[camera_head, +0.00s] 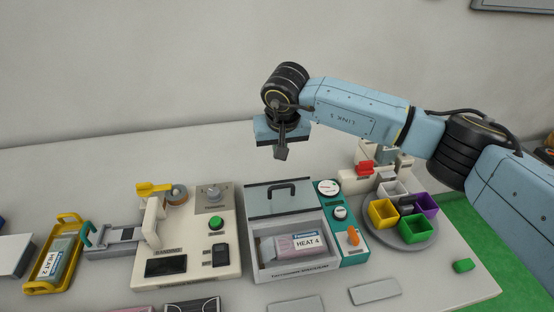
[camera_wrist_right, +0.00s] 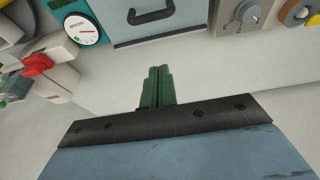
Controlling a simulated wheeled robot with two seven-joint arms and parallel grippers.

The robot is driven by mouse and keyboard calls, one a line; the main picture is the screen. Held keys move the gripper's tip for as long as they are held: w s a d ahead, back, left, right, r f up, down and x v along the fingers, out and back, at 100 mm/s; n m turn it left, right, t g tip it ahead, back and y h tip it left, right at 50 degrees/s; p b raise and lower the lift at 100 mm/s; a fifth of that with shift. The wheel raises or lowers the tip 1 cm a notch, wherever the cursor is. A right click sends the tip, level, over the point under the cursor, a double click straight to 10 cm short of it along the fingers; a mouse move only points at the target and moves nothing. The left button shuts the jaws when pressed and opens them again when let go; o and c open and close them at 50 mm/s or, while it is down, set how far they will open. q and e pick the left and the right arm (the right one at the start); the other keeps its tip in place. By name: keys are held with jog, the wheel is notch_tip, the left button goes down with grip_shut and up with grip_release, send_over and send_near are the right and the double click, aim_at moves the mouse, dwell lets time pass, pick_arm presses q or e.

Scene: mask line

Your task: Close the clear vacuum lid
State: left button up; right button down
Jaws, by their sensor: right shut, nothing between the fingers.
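The clear vacuum lid (camera_head: 286,199) is a see-through panel with a dark handle (camera_head: 283,188). It is raised at the back of the white vacuum box (camera_head: 255,256), which is open in front. A pack labelled HEAT 4 (camera_head: 293,246) lies inside the box. My right gripper (camera_head: 281,153) is above and behind the lid, apart from it, with its fingers together and empty. In the right wrist view the closed fingers (camera_wrist_right: 157,72) point toward the lid handle (camera_wrist_right: 151,14), with a gap between. My left gripper is not in view.
A teal panel (camera_head: 329,213) with a gauge and orange knob adjoins the box. A round tray (camera_head: 405,240) with coloured bins stands right. A beige machine (camera_head: 200,262) with a green button stands left. A yellow tray (camera_head: 69,279) is farther left. The table behind the box is clear.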

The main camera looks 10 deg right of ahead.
send_over(277, 183)
notch_tip(277, 183, down, 8)
jog(key=shift+w+r, duration=0.1)
jog(key=shift+f, duration=0.3)
jog(key=shift+s+r+p, duration=0.25)
jog(key=shift+s+p, duration=0.1)
jog(key=shift+s, duration=0.6)
jog(key=shift+s+r+p, duration=0.2)
jog(key=shift+s+p, duration=0.1)
jog(key=shift+s, duration=0.6)
jog(key=shift+f, duration=0.1)
